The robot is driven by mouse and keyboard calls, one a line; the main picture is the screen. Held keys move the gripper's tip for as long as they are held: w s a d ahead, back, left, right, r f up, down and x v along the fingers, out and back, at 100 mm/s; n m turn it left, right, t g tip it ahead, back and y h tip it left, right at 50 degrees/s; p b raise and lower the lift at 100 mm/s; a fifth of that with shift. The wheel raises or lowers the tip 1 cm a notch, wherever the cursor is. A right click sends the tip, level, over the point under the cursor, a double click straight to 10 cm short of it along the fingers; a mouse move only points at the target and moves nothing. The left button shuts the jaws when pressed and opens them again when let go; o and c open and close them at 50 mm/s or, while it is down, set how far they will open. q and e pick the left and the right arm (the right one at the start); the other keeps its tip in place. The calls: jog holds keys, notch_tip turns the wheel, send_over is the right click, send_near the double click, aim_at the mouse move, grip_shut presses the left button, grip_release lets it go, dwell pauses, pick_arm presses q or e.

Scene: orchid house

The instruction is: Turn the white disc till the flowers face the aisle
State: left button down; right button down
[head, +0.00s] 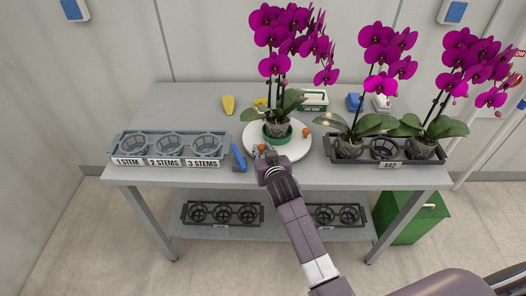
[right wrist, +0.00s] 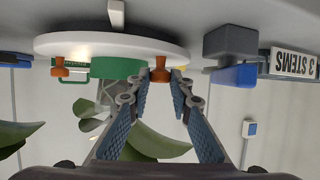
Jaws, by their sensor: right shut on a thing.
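The round white disc (head: 293,150) lies on the grey table. On it stands an orchid (head: 277,62) with magenta flowers in a pot in a green holder (head: 277,139); its flower sprays reach up and to the right. A free orange knob (head: 306,132) stands at the disc's right side. My right gripper (head: 263,150) is at the disc's front left edge, shut on another orange knob (right wrist: 159,68). The disc also shows, upside down, in the right wrist view (right wrist: 110,46). My left gripper is in neither view.
A blue-handled tool (head: 238,158) lies just left of the disc, near a labelled rack (head: 170,160) of empty rings. Right of the disc, a dark tray (head: 385,163) holds two more orchids.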

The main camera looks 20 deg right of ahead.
jog(key=c, duration=1.8)
grip_release()
jog(key=shift+o, duration=0.2)
jog(key=v, duration=1.2)
